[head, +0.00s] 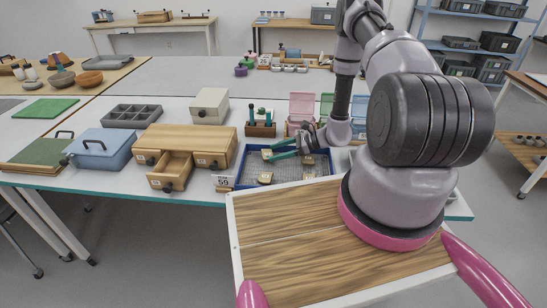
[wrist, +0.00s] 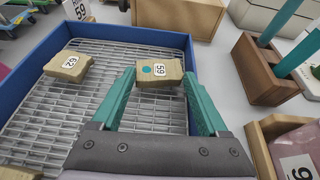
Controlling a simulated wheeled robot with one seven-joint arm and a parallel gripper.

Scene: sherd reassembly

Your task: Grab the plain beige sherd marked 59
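The beige sherd marked 59 (wrist: 159,73) lies on the wire mesh of the blue tray (wrist: 186,45). It bears a white label and a teal dot. My gripper (wrist: 159,77) is open, with its teal fingertips on either side of the sherd's near part; whether they touch it I cannot tell. In the head view my gripper (head: 271,152) reaches into the tray from the right, and a sherd (head: 266,154) shows at its fingertips. Another beige sherd, apparently marked 62 (wrist: 69,66), lies to the left in the wrist view.
A card reading 59 (head: 223,180) stands beside the tray. A wooden drawer box (head: 190,142) with one drawer pulled out is to the left. A wooden holder with teal-handled tools (wrist: 265,70) stands close right of the tray in the wrist view. Other sherds lie on the mesh.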

